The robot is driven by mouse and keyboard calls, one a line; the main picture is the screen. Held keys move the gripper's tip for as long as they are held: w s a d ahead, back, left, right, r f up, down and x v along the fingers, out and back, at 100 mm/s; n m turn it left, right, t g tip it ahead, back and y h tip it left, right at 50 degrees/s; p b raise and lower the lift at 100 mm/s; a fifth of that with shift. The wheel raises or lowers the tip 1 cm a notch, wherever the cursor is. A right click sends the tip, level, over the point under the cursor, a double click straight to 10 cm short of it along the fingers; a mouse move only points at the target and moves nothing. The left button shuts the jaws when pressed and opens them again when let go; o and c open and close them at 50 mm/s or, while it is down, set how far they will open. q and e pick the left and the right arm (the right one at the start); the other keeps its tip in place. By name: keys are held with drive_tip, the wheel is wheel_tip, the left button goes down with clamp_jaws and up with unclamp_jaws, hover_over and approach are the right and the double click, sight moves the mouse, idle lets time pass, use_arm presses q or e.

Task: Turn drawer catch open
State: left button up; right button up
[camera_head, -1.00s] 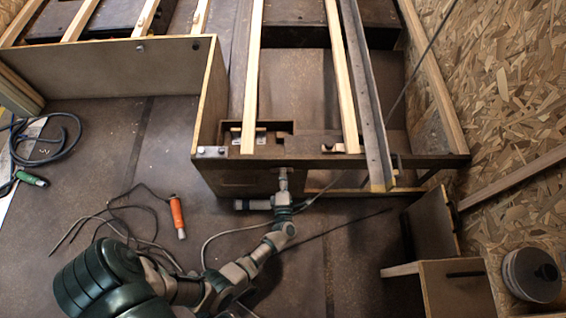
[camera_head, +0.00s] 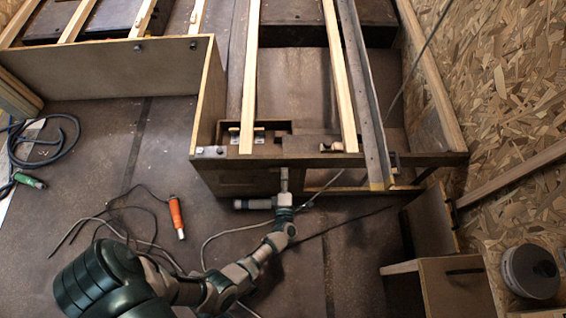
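The drawer front (camera_head: 235,182) is a dark brown panel at the left end of the low wooden frame, in the middle of the head view. My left arm comes in from the lower left, and its gripper (camera_head: 284,177) reaches up to the right part of this front, at or very near its face. The fingertips are small and partly hidden there, so I cannot tell whether they are open or shut. The drawer catch cannot be made out, and may be hidden behind the gripper. My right gripper is not in view.
An orange-handled tool (camera_head: 177,217) with a cable lies on the floor left of my arm. A dark hose (camera_head: 62,150) and a green-handled tool (camera_head: 29,181) lie at far left. A wooden box (camera_head: 455,288) and round dark canister (camera_head: 531,272) stand at lower right. Chipboard wall bounds the right.

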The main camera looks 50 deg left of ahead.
use_arm(q)
drive_tip(key=shift+a+r, duration=0.1)
drive_tip(key=shift+a, duration=0.1)
drive_tip(key=v, duration=0.7)
drive_tip(key=shift+s+d, duration=0.15)
drive_tip(key=shift+d, duration=0.15)
